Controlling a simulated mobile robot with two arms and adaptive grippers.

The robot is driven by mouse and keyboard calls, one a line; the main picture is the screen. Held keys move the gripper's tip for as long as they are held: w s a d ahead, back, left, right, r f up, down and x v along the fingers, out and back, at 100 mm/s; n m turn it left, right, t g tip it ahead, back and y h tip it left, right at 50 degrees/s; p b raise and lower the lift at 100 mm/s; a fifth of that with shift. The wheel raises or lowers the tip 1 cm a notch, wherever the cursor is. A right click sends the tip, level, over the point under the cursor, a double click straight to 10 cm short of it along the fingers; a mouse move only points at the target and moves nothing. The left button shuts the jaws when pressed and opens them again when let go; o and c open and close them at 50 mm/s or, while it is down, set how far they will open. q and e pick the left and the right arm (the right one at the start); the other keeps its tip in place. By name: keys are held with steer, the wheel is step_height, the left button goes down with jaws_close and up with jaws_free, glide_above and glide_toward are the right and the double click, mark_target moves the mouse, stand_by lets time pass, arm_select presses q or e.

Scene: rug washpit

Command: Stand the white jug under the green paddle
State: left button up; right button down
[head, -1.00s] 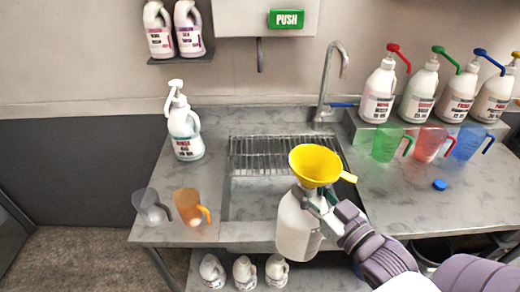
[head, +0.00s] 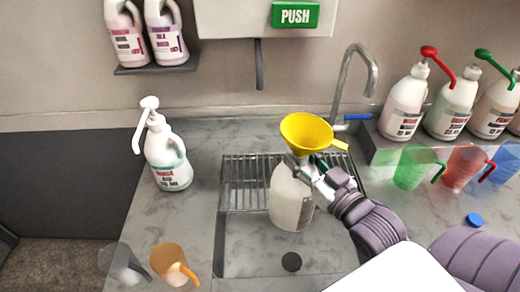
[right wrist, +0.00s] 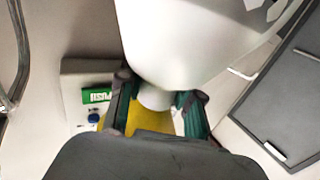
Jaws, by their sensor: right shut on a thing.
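My right gripper (head: 312,170) is shut on the neck of the white jug (head: 290,200). The jug is upright, with a yellow funnel (head: 307,132) in its top, and shows in front of the sink basin. The right wrist view shows the jug's pale body (right wrist: 195,35) and the gripper's fingers (right wrist: 157,105) at its neck, with part of the yellow funnel beyond. The green paddle (head: 295,15) marked PUSH is on the white wall dispenser (head: 225,18), above and behind the jug. A dark spout (head: 259,65) hangs below the dispenser. My left gripper is not in view.
A wire rack (head: 238,170) spans the back of the sink (head: 245,240), below the spout. A tap (head: 345,90) stands right of the spout. A pump bottle (head: 165,155) is on the left counter; several bottles and coloured measuring jugs (head: 412,168) stand right.

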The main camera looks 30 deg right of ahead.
arm_select(q)
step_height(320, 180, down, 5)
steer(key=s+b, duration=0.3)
steer(key=b, duration=0.1)
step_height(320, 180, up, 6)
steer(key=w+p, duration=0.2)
steer(key=p, duration=0.3)
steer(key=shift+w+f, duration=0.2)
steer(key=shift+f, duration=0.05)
arm_select(e)
steer(key=w+f, duration=0.1)
steer(key=w, duration=0.7)
steer(key=w+a+f, duration=0.1)
steer(key=w+f, duration=0.1)
steer(key=w, duration=0.6)
steer(key=shift+f, duration=0.3)
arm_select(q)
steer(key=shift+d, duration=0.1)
arm_select(e)
steer(key=shift+w+a, duration=0.1)
steer(key=shift+f, duration=0.15)
steer(key=c, duration=0.8)
jaws_free()
steer(key=shift+o, duration=0.2)
